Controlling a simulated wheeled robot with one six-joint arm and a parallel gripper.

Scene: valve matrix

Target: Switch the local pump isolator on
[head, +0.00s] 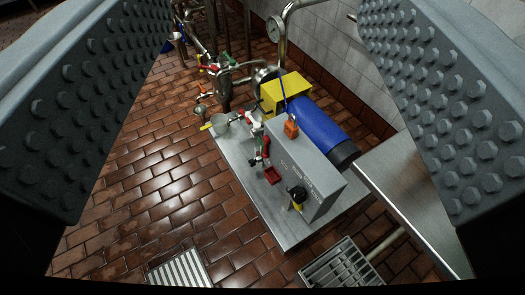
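A black rotary knob with yellow (297,197), which looks like the pump isolator, sits on the near lower side of a grey box (312,170). The knob is small in view, and I cannot tell which way it points. The box stands on a pale base plate (232,172) beside a blue motor (319,126). My gripper (262,100) is open, its two studded fingers wide apart at the left and right of the view. Nothing is between them at close range. The box and knob lie well beyond the fingers, apart from them.
An orange fitting (291,127) stands on the box, and a red part (272,175) is beside it. A yellow guard (286,93), pipes and a round gauge (274,29) are behind. A steel surface (415,190) is at right. Brick-tiled floor (150,185) is clear at left; grates lie in front.

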